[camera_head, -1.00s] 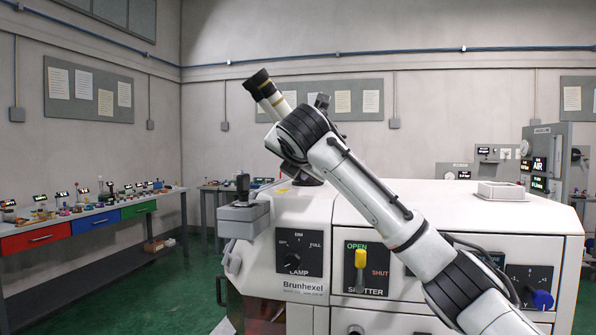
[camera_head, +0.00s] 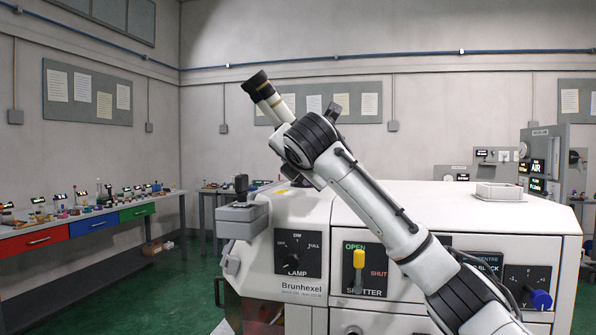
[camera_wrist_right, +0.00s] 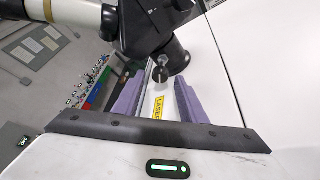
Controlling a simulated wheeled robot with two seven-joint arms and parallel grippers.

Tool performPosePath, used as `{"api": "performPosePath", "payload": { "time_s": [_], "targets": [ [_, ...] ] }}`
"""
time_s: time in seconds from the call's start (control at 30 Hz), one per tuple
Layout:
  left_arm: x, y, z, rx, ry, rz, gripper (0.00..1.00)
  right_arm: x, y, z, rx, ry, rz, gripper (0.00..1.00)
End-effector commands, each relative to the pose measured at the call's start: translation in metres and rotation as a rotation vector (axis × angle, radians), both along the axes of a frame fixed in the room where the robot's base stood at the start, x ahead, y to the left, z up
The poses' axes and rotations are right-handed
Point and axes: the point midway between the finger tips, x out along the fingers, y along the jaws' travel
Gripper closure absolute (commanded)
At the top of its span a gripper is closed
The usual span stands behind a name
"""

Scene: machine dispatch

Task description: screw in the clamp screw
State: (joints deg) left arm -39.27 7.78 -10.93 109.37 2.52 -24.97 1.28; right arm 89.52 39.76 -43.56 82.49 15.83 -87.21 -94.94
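The clamp screw seems to be the small dark round-headed knob (camera_wrist_right: 160,74) under the dark viewer head in the right wrist view; I cannot tell how deep it sits. My right gripper (camera_wrist_right: 158,90) has two purple fingers spread apart, one on each side of the line to this knob. No contact with it is clear. My left gripper is not in view.
A yellow label (camera_wrist_right: 158,107) lies between the fingers. The machine front carries a lamp dial (camera_head: 292,262), a yellow shutter lever (camera_head: 359,262) and a blue knob (camera_head: 541,299). A grey box with a joystick (camera_head: 242,212) juts out at the left corner. A bench (camera_head: 100,221) stands at far left.

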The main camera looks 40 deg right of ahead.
Motion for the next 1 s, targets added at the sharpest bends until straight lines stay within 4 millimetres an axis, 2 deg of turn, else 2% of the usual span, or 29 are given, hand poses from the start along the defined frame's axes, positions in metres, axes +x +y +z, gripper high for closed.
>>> {"api": "performPosePath", "payload": {
  "time_s": [0.37,0.8,1.0],
  "targets": [
    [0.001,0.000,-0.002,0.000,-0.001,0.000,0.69,-0.005,0.003,0.002,0.000,-0.001,0.001,0.62],
    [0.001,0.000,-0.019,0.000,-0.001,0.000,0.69,-0.070,0.043,0.021,-0.002,-0.004,0.003,0.62],
    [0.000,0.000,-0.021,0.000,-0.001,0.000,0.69,-0.084,0.052,0.026,0.000,-0.001,0.001,0.62]
  ]
}}
